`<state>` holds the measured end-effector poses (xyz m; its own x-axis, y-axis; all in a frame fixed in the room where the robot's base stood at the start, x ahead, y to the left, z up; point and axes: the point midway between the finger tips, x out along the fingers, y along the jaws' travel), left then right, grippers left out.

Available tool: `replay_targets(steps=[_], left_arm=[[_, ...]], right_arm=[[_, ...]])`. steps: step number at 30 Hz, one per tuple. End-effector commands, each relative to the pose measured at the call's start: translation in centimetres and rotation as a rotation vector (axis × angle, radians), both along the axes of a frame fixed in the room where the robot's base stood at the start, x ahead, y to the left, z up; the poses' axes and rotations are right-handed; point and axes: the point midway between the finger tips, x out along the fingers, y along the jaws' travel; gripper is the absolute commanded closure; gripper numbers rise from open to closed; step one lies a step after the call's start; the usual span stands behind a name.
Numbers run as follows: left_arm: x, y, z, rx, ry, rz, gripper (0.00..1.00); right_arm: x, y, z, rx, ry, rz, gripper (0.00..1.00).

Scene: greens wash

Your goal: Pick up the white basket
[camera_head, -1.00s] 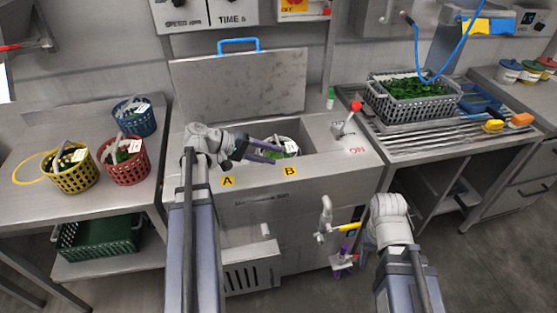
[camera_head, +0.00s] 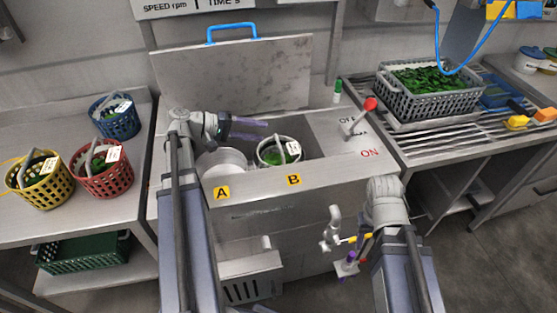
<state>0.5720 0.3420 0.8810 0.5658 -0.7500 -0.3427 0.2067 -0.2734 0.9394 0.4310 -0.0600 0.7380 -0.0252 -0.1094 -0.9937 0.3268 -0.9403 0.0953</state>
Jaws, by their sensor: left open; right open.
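The white basket (camera_head: 266,158) holds greens and a white tag, and its grey handle leans over it. It sits in the sink-like basin behind label B. A white round drum (camera_head: 222,162) is beside it, behind label A. My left gripper (camera_head: 266,130) is open and empty, with purple fingers pointing right. It hovers above the basin, apart from the basket and a little behind and left of it in the picture.
Blue (camera_head: 117,122), red (camera_head: 104,172) and yellow (camera_head: 40,182) baskets stand on the left table. A raised lid (camera_head: 232,75) is behind the basin. A red-knobbed lever (camera_head: 358,118) stands to the right. A grey crate of greens (camera_head: 430,105) sits on the right rack.

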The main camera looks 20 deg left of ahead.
Motion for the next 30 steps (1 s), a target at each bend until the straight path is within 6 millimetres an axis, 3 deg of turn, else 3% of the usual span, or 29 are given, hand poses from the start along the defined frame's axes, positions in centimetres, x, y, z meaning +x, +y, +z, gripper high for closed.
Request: replay_targets(steps=[18,30], left_arm=[[0.0,0.0,-6.5,0.000,0.000,0.000,0.51],[0.4,-0.5,-7.1,0.000,0.000,-0.002,0.51]], right_arm=[[0.0,0.0,-6.4,0.000,0.000,0.000,0.50],[0.0,0.0,-7.1,0.000,0.000,0.000,0.50]])
